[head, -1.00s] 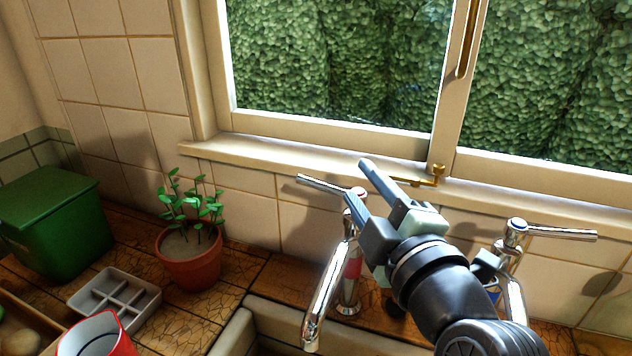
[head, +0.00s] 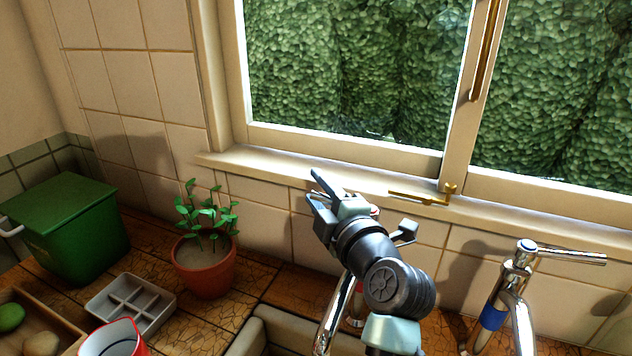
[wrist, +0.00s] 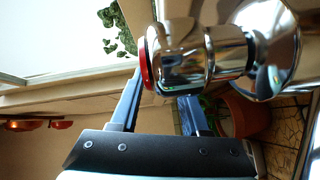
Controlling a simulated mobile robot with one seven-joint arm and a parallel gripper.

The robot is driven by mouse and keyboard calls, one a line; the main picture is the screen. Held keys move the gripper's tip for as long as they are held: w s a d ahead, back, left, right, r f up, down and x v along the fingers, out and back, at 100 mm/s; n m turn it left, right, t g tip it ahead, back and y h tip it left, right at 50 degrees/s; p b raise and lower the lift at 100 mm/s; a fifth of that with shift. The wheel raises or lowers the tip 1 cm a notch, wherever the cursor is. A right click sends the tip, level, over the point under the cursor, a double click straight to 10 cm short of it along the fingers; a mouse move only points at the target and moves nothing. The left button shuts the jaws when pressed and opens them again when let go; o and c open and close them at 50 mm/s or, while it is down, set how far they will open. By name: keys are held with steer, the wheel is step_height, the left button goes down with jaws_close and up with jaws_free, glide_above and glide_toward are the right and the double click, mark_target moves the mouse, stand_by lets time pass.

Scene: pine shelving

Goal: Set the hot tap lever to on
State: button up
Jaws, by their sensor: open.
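The hot tap (head: 338,312) is chrome with a red band, left of the cold tap (head: 515,290) with its blue band. My gripper (head: 315,188) is open at the hot tap's top and covers most of it in the head view. In the wrist view the hot tap's chrome head (wrist: 185,55) with its red cap (wrist: 148,55) is close to the fingers of my gripper (wrist: 160,92). The hot lever cannot be made out in either view, so its position and any contact are unclear. The cold lever (head: 570,256) points right.
The window sill (head: 290,172) and brass latch (head: 420,196) are just behind my gripper. A potted plant (head: 205,270) stands left on the counter, with a grey divided tray (head: 130,305), a green bin (head: 75,235) and a red mug (head: 115,338). The sink (head: 255,335) is in front.

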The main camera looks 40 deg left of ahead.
steer(key=shift+w+a, duration=0.25)
steer(key=shift+a, duration=0.2)
jaws_close()
steer(key=shift+f, duration=0.1)
stand_by(1.1)
